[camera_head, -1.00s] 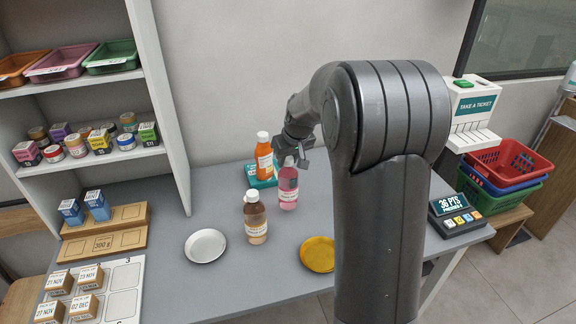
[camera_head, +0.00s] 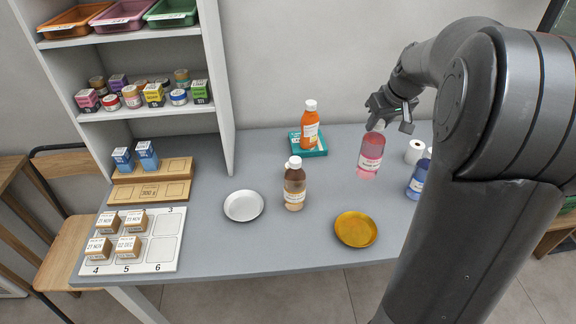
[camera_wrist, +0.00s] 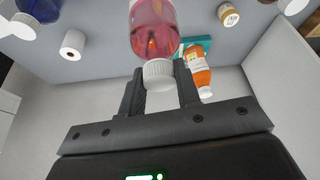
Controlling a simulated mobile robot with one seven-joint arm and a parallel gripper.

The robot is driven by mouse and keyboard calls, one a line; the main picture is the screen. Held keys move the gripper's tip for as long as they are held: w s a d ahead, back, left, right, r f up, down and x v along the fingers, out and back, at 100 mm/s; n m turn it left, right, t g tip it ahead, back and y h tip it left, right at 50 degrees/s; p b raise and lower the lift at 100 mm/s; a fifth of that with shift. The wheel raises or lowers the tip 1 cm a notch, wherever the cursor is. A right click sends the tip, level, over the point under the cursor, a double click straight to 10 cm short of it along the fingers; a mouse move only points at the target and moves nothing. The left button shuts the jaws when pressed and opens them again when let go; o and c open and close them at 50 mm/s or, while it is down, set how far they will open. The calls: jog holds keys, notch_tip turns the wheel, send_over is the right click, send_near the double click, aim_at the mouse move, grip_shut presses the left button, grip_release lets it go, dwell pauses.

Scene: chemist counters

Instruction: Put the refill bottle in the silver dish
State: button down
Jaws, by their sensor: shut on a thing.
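My gripper (camera_head: 392,118) is shut on the cap of a pink bottle (camera_head: 370,152) with a white label, slightly tilted and seemingly just above the counter. In the wrist view the white cap (camera_wrist: 160,74) sits between both fingers, with the pink body (camera_wrist: 153,30) beyond it. I cannot read which bottle is labelled refill. The silver dish (camera_head: 243,206) is empty, left of the held bottle. A brown bottle (camera_head: 295,186) with a white cap stands between them. An orange bottle (camera_head: 310,128) stands on a teal base (camera_head: 320,149) behind.
An empty yellow dish (camera_head: 356,230) lies near the front edge. A blue bottle (camera_head: 418,180) and a white roll (camera_head: 414,151) are at the right, beside my arm. A numbered board (camera_head: 164,249) with small boxes and a wooden stand (camera_head: 176,188) are at the left.

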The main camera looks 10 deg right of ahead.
notch_tip(320, 180, up, 11)
jog(key=s+a+n+y, duration=0.15)
jog(key=a+n, duration=0.25)
jog(key=a, duration=3.3)
notch_tip(320, 180, down, 21)
jog(key=shift+w+a+r, duration=0.15)
jog(key=c, duration=1.1)
grip_release()
jog(key=shift+o, duration=0.2)
